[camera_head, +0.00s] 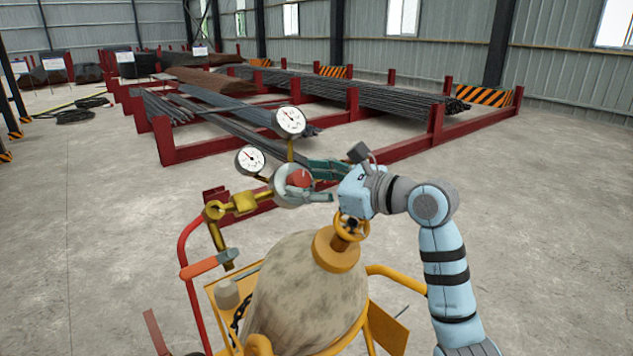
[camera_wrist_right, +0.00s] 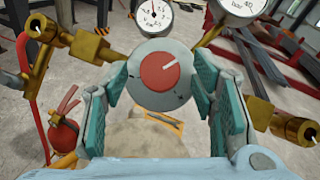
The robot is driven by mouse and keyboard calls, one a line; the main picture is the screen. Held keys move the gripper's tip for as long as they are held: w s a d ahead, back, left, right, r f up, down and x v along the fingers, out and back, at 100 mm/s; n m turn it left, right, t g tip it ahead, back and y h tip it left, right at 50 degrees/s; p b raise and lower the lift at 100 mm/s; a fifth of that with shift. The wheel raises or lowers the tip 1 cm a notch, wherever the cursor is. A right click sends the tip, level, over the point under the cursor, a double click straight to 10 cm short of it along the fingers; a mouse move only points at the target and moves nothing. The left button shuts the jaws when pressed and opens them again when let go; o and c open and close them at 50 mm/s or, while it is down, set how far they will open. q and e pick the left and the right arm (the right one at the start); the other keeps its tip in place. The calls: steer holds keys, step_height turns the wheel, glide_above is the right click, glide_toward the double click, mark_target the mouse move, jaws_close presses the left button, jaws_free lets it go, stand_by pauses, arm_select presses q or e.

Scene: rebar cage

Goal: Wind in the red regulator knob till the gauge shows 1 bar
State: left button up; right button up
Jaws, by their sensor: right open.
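The red regulator knob (camera_head: 299,178) sits on the round grey regulator body (camera_head: 284,193), and a white line marks its face in the right wrist view (camera_wrist_right: 160,71). My right gripper (camera_head: 311,181) is open, its fingers on either side of the knob and regulator. Whether they touch is unclear. Two white dial gauges stand on the regulator: a lower left one (camera_head: 250,160) and an upper right one (camera_head: 290,122). Their scales are too small to read surely. My left gripper is not in view.
A gas cylinder (camera_head: 300,290) with a yellow handwheel valve (camera_head: 350,227) stands in a yellow trolley below. Brass fittings (camera_head: 240,203) and a red hose (camera_head: 184,240) lie left of the regulator. A red fire extinguisher (camera_wrist_right: 65,128) shows in the wrist view. Rebar racks (camera_head: 380,150) stand behind.

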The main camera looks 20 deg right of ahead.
steer(key=v, duration=1.1)
steer(key=shift+d+f, duration=0.15)
steer(key=shift+d, duration=0.05)
steer(key=shift+s+d, duration=0.2)
steer(key=shift+s, duration=0.25)
steer(key=shift+w+a, duration=0.1)
steer(key=shift+a, duration=0.05)
steer(key=shift+a, duration=0.1)
